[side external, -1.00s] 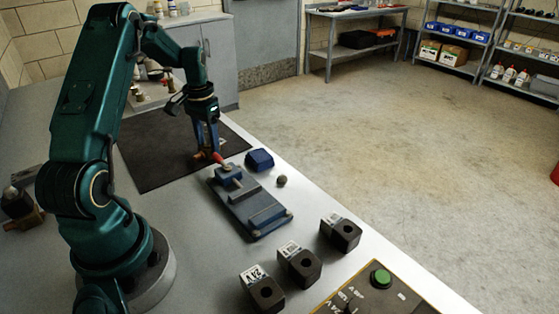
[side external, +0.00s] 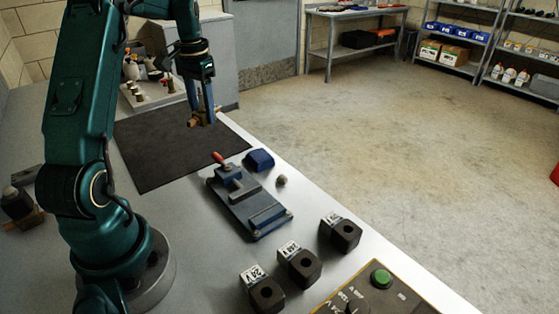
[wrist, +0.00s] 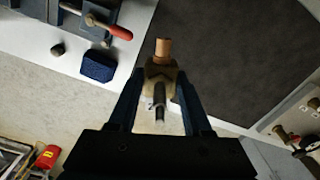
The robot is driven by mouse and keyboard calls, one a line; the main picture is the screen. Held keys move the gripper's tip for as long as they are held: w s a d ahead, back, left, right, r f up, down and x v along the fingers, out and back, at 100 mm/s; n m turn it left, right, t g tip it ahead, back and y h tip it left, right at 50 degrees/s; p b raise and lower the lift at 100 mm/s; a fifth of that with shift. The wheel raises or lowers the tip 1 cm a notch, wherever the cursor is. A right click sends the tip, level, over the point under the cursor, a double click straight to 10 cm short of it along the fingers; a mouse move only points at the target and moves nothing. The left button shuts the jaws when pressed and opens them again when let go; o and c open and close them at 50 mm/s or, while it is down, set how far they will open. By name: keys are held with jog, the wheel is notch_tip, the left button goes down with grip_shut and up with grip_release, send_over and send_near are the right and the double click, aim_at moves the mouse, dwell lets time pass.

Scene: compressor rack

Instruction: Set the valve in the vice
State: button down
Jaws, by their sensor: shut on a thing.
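My gripper (side external: 204,121) is shut on a brass valve (side external: 197,119) and holds it up over the dark mat, behind the vice. In the wrist view the valve (wrist: 160,75) sits between my fingertips (wrist: 160,84), with a copper-coloured end pointing away and a grey stem toward the camera. The blue-grey vice (side external: 240,200) lies on the bench in front of the mat. Its red handle (side external: 218,157) sticks up at the far end, and shows in the wrist view (wrist: 121,33) at upper left. The valve is clear of the vice.
A blue block (side external: 260,159) and a small round knob (side external: 281,180) lie right of the vice. Several black coils (side external: 300,266) and a panel with a green button (side external: 380,277) are nearer. A tray of fittings (side external: 150,95) stands behind the mat (side external: 170,158).

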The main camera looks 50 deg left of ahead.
jog(key=shift+m, duration=0.3)
jog(key=d, duration=0.4)
jog(key=d+f, duration=0.1)
jog(key=d, duration=0.3)
jog(key=d+f, duration=0.1)
jog(key=d, duration=0.3)
jog(key=shift+w+d, duration=0.35)
jog(key=shift+w, duration=0.05)
jog(key=shift+s+d+f+m, duration=0.35)
jog(key=shift+d+f+m, duration=0.2)
jog(key=shift+d, duration=1.15)
jog(key=shift+s+d+f+m, duration=0.4)
jog(key=shift+d+f, duration=0.3)
jog(key=shift+d, duration=0.95)
jog(key=shift+s+d+f+m, duration=0.25)
jog(key=shift+d+f+m, duration=0.35)
jog(key=shift+d, duration=1.1)
jog(key=shift+f, duration=0.4)
jog(key=shift+f, duration=0.25)
jog(key=shift+f, duration=0.2)
